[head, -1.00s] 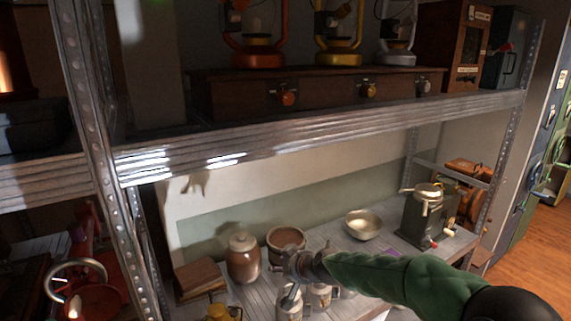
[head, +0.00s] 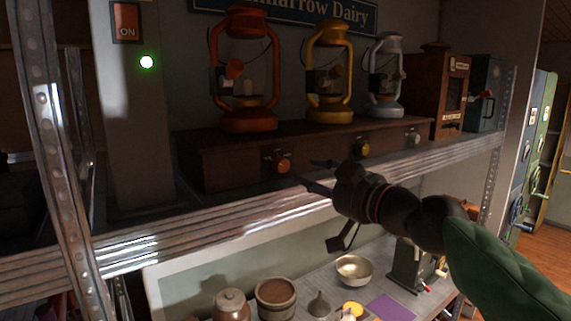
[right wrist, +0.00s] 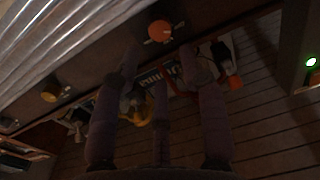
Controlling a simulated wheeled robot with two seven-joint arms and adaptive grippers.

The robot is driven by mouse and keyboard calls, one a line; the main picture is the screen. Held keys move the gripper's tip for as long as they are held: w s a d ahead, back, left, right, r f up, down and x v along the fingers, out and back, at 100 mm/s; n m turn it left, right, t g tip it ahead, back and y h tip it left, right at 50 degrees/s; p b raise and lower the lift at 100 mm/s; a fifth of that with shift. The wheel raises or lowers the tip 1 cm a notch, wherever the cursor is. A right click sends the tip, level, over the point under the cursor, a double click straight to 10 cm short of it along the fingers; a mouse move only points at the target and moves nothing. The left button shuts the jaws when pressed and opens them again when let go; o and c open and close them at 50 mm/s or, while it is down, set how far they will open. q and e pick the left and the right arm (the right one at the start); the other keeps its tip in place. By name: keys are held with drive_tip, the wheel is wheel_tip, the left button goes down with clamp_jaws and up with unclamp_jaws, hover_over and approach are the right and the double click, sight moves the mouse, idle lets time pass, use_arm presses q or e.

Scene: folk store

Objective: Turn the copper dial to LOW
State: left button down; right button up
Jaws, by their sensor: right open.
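The copper dial (head: 283,166) is an orange-copper knob on the front of a long dark wooden box (head: 230,162) on the upper shelf, below the copper lantern (head: 243,75). It also shows near the top middle of the right wrist view (right wrist: 160,31). Its markings are too small to read. My right gripper (head: 311,174) comes in from the right, just right of the copper dial and apart from it. Its fingers are spread and empty; they also show in the right wrist view (right wrist: 160,75), reaching toward the dial. My left gripper does not show.
A brass knob (head: 361,149) and a silver knob (head: 414,138) sit farther right on the box, below yellow (head: 330,72) and silver (head: 386,80) lanterns. The metal shelf edge (head: 200,226) runs below. Jars and a bowl (head: 353,270) stand on the lower level.

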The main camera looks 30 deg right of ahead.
sight(285, 166)
drive_tip(key=w, duration=0.3)
drive_tip(key=w+p, duration=0.1)
drive_tip(key=w, duration=0.1)
drive_tip(key=w+a+p, duration=0.1)
drive_tip(key=w, duration=0.2)
drive_tip(key=shift+w, duration=0.35)
drive_tip(key=shift+s, duration=0.1)
clamp_jaws()
